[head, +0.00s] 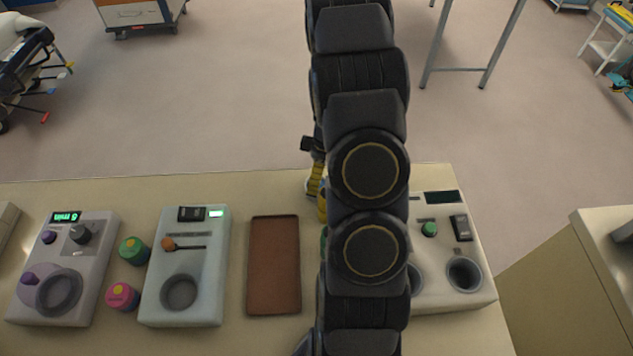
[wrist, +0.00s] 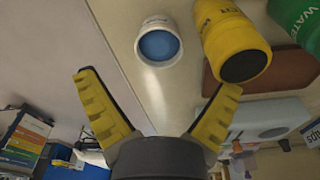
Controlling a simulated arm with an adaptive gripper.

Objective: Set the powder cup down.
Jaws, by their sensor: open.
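A small white cup with a blue round face (wrist: 159,44) is on the tan counter in the wrist view, just beyond my fingertips and roughly centred between them. It seems to be the powder cup; its lettering is too small to read. My gripper (wrist: 158,83) has its two yellow fingers spread wide, with nothing held between them. In the head view my arm hides most of the gripper; a yellow finger (head: 315,181) shows near the counter's far edge.
Beside the cup are a yellow container with a dark end (wrist: 235,45) and a green one marked WATER (wrist: 300,22). An empty brown tray (head: 273,265) lies left of my arm. Devices with round wells stand on the left (head: 185,265) and right (head: 447,250). Two small jars (head: 122,295) (head: 134,250) stand between the left devices.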

